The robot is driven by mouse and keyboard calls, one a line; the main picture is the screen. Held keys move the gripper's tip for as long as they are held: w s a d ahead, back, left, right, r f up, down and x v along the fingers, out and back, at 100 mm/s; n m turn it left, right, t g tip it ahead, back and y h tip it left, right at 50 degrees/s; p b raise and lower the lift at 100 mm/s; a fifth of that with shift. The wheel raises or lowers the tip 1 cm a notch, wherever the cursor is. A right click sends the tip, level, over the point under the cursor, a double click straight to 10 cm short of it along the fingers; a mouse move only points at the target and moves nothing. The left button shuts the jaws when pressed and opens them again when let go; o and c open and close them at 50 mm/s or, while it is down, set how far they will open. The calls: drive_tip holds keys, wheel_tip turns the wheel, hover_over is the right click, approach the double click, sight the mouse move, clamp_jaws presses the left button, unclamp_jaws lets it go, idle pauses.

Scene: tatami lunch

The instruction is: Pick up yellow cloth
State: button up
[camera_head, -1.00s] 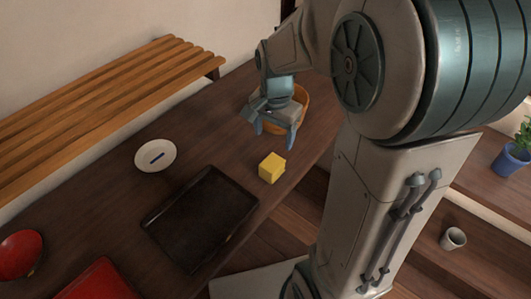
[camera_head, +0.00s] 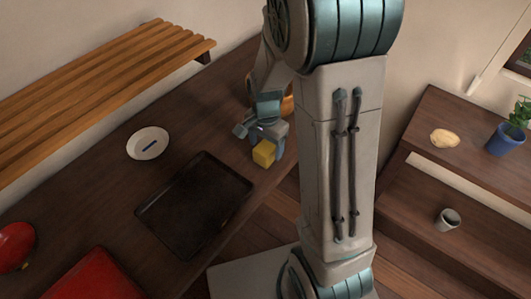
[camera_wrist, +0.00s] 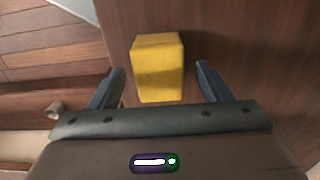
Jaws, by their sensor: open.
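The yellow cloth (camera_head: 264,153) looks like a small folded yellow block on the dark wooden table, near its right edge and beside the black tray. In the wrist view the yellow cloth (camera_wrist: 158,66) lies ahead of and between my two fingers. My gripper (camera_head: 262,143) is at the cloth, partly hidden by its own wrist. The wrist view shows my gripper (camera_wrist: 163,85) open, with a finger on each side and visible gaps to the cloth. Whether the fingertips reach down beside the cloth is hard to tell.
A black tray (camera_head: 195,205) lies left of the cloth. A white dish (camera_head: 148,143) with a small blue item, a red bowl (camera_head: 14,246) and a red tray (camera_head: 92,275) are farther left. An orange-brown container (camera_head: 287,104) stands behind my gripper. A slatted bench (camera_head: 100,85) runs along the wall.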

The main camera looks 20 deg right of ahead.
sight(266, 147)
drive_tip(key=shift+f, duration=1.6)
drive_tip(key=shift+c, duration=0.3)
drive_tip(key=c, duration=1)
drive_tip(key=shift+r, duration=0.1)
drive_tip(key=shift+r, duration=0.45)
drive_tip(key=r, duration=0.2)
drive_tip(key=d+r, duration=0.1)
drive_tip(key=shift+r, duration=0.35)
drive_tip(key=w+d+r, duration=0.1)
drive_tip(key=d+r, duration=0.5)
drive_tip(key=d, duration=0.4)
drive_tip(key=shift+d+r, duration=0.15)
drive_tip(key=shift+d, duration=0.2)
